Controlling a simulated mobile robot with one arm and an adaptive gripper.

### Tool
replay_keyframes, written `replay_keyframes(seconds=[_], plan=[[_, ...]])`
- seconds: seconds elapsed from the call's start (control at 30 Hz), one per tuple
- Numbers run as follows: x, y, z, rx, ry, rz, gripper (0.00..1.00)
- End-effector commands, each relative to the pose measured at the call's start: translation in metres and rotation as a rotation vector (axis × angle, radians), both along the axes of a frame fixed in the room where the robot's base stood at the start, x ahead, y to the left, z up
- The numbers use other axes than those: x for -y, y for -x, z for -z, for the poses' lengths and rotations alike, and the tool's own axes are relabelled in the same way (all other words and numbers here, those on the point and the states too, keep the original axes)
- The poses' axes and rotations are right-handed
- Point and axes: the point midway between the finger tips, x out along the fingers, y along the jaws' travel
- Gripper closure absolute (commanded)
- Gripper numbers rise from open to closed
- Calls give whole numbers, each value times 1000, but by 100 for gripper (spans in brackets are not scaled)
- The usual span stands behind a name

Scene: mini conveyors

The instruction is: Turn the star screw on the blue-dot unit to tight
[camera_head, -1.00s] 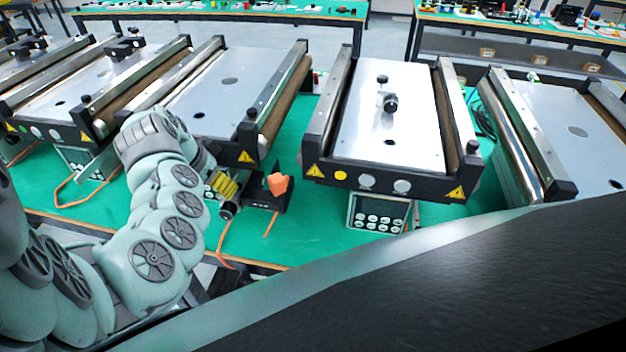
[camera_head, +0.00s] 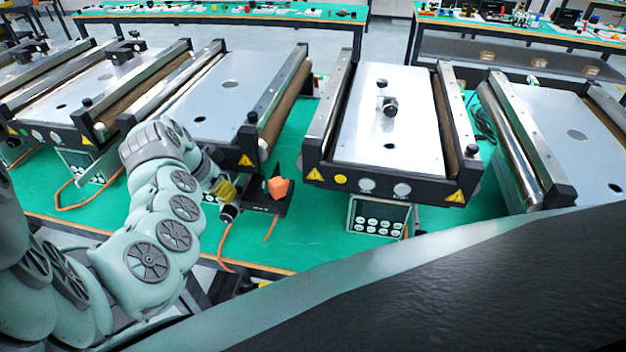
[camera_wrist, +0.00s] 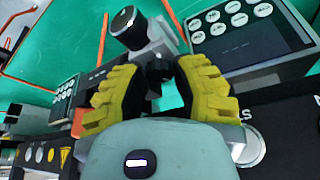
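My gripper (camera_head: 232,200) is at the front edge of the conveyor behind my arm, left of a small black unit with an orange block (camera_head: 278,187). In the wrist view its two yellow fingers (camera_wrist: 155,80) stand apart. A dark knob (camera_wrist: 158,71), likely the star screw, shows between and just beyond the fingertips. A gap shows on its left; I cannot tell whether the right finger touches it. A black and silver cylinder (camera_wrist: 127,22) stands beyond the knob. I see no blue dot; my arm hides part of this conveyor's front (camera_head: 195,105).
A control panel (camera_wrist: 240,30) lies close on the right in the wrist view. Another conveyor (camera_head: 385,130) with yellow and white buttons stands to the right, and more stand on both sides. Orange cables (camera_head: 225,245) hang at the front edge.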

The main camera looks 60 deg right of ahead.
Motion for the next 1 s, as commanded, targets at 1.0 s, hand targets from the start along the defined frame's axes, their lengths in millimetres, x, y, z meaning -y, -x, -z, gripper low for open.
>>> replay_keyframes(seconds=[1.0], plan=[[-1, -1, 2, 1, -5, 212, 100]])
